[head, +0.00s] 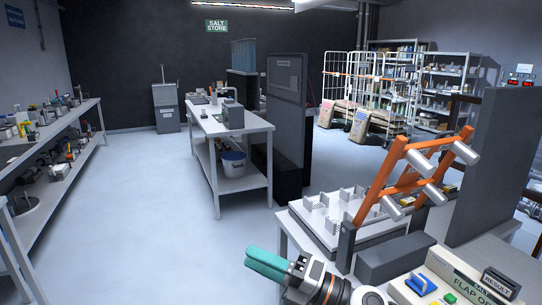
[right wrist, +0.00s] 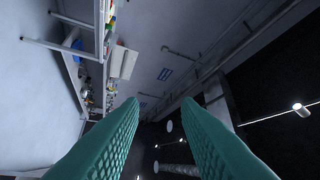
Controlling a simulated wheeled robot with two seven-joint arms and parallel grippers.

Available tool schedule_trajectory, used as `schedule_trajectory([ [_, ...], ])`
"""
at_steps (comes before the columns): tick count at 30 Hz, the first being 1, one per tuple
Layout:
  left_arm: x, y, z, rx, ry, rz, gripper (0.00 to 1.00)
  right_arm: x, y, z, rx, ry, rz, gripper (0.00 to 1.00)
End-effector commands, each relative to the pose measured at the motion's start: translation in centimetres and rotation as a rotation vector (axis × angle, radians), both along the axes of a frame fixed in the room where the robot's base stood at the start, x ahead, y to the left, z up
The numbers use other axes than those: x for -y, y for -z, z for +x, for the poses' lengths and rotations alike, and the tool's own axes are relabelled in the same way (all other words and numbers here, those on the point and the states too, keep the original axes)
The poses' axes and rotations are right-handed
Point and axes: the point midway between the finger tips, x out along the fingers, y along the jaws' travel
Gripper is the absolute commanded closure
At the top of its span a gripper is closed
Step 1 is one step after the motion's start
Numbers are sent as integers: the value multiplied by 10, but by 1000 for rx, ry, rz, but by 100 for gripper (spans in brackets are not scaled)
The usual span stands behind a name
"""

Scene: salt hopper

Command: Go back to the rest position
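My right gripper (head: 268,264) is at the bottom middle of the head view, its teal fingers pointing left over the open floor. In the right wrist view its two teal fingers (right wrist: 160,110) stand apart with nothing between them, so it is open and empty. My left gripper is in neither view.
At right, a bench holds a white tray (head: 314,214), an orange frame (head: 385,178) with grey rollers, a dark upright panel (head: 497,165) and a box with a blue switch (head: 421,284). A white table (head: 230,128) stands mid-room; cluttered shelving (head: 88,120) lines the left. The floor (head: 150,200) between is clear.

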Motion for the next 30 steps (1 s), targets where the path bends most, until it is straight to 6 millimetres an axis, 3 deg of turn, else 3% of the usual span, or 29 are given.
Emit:
schedule_trajectory([
  [2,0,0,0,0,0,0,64,19,-5,4,-151,123,214,70],
  [5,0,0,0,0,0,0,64,57,4,16,-363,304,448,70],
  [8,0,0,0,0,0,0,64,101,37,21,-604,503,639,70],
  [11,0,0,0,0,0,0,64,145,89,11,-868,713,784,70],
  [15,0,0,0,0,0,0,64,191,173,-34,-1254,1003,903,70],
  [19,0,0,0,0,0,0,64,211,231,-91,-1546,1206,924,70],
  [24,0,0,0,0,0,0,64,221,272,-156,-1815,1383,899,70],
  [30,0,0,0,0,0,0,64,223,296,-224,-2061,1529,832,70],
])
